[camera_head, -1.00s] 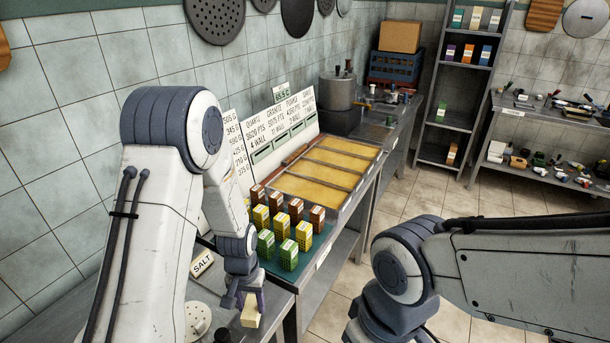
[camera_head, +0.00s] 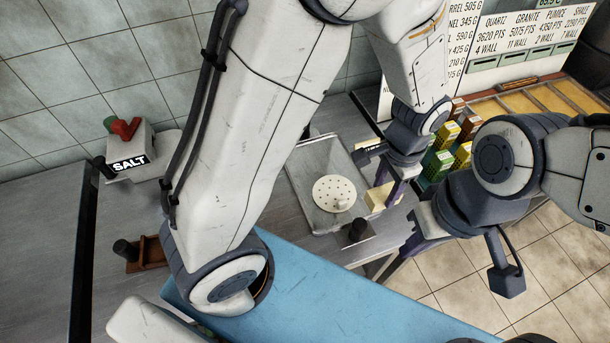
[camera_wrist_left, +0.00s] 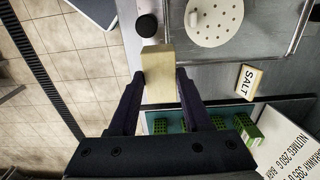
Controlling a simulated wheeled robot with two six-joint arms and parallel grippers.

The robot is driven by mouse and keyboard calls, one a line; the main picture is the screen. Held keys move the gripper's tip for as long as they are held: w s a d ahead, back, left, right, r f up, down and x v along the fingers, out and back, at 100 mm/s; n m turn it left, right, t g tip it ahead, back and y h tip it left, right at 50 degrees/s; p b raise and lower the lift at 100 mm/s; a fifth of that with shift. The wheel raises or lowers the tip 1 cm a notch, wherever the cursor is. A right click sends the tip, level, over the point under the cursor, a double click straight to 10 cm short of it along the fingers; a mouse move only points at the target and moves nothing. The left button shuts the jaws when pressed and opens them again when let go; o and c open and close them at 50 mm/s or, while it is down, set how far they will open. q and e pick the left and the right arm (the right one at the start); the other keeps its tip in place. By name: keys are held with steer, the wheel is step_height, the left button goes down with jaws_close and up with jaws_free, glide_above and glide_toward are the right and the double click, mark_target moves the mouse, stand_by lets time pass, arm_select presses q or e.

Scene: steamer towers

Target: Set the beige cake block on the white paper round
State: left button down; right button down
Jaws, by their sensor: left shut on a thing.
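The beige cake block (camera_head: 379,198) is in my left gripper (camera_head: 384,184), right of the white paper round in the head view. In the left wrist view the block (camera_wrist_left: 157,75) sits between the two fingers of the gripper (camera_wrist_left: 159,82). The white paper round (camera_head: 328,188), dotted with small holes, lies on a grey metal tray (camera_head: 305,160). It also shows in the left wrist view (camera_wrist_left: 208,30), apart from the block. My right gripper (camera_head: 402,252) is at the lower right of the head view; its fingertips are partly hidden, so its opening is unclear.
A small pale knob-like thing (camera_head: 340,205) stands on the round. A black cylinder (camera_head: 358,229) stands beside the tray. Green and yellow boxes (camera_head: 436,165) stand behind my left gripper. A blue surface (camera_head: 330,290) lies in front.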

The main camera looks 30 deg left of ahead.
arm_select(q)
steer(key=shift+s+a+r, duration=0.1)
steer(key=shift+a+r, duration=0.05)
steer(key=shift+a, duration=0.05)
steer(key=w+a+f, duration=0.1)
steer(key=a+f, duration=0.1)
steer(key=a, duration=0.1)
steer(key=w+a+f+p, duration=0.1)
steer(key=a+f, duration=0.1)
steer(key=a, duration=0.2)
steer(key=w+a+f+p, duration=0.1)
steer(key=w+a+f, duration=0.1)
steer(key=a, duration=0.2)
steer(key=shift+a+f, duration=0.25)
steer(key=shift+f, duration=0.05)
step_height(320, 180, down, 3)
steer(key=shift+f+p, duration=0.2)
steer(key=shift+p, duration=0.5)
steer(key=shift+f, duration=0.4)
steer(key=shift+f, duration=0.1)
steer(key=c, duration=0.6)
jaws_free()
